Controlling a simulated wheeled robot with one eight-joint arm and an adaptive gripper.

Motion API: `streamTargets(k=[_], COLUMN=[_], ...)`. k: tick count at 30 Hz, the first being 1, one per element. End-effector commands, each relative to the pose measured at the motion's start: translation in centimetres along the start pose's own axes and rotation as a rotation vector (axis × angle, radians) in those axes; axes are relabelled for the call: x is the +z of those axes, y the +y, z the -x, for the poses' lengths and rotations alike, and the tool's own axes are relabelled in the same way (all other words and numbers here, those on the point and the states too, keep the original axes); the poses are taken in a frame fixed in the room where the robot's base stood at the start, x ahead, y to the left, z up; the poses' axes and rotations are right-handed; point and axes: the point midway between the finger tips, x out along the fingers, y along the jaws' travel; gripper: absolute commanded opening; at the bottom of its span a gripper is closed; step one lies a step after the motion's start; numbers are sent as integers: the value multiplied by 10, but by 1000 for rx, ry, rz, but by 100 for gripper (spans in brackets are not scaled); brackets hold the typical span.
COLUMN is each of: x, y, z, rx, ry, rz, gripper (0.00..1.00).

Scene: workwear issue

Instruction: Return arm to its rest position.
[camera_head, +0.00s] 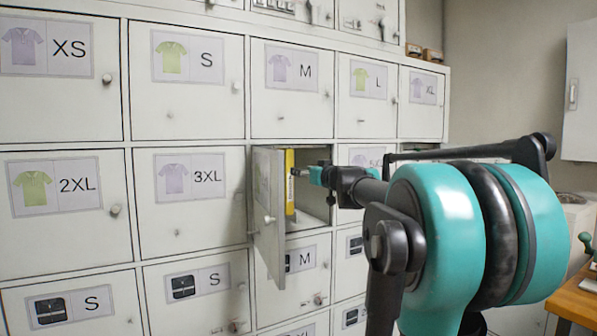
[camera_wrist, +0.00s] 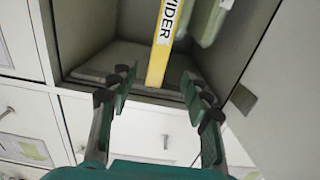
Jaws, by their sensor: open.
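My gripper (camera_wrist: 153,90) is open in the wrist view. Its two fingers are apart at the mouth of an open locker compartment (camera_wrist: 85,30), with nothing held between them. A yellow upright divider (camera_wrist: 162,45) with a white label reading "...IDER" stands inside the compartment, beyond the fingertips. In the head view my arm reaches from the right, and my gripper (camera_head: 312,174) is at the open compartment close to the yellow divider (camera_head: 290,183). I cannot tell from the head view whether they touch.
The compartment's door (camera_head: 268,225) hangs open on its left side, close to my gripper. Shut locker doors with shirt labels surround it, such as 3XL (camera_head: 190,200). A wooden table (camera_head: 575,300) stands at the lower right. A pale cabinet (camera_head: 580,95) hangs at the upper right.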

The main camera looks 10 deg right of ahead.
Motion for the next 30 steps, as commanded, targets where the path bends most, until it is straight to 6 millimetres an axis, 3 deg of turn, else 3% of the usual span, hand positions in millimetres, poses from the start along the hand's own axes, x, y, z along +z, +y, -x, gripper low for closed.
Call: streamTargets(k=[13, 17, 20, 26, 30], x=[1, 18, 57, 179, 266], y=[0, -11, -33, -83, -102], z=[7, 9, 14, 47, 87], rx=[0, -24, -68, -133, -103], ry=[-1, -30, -103, -355, -552], rz=[0, -7, -23, -76, -109], gripper=[48, 48, 48, 48, 48])
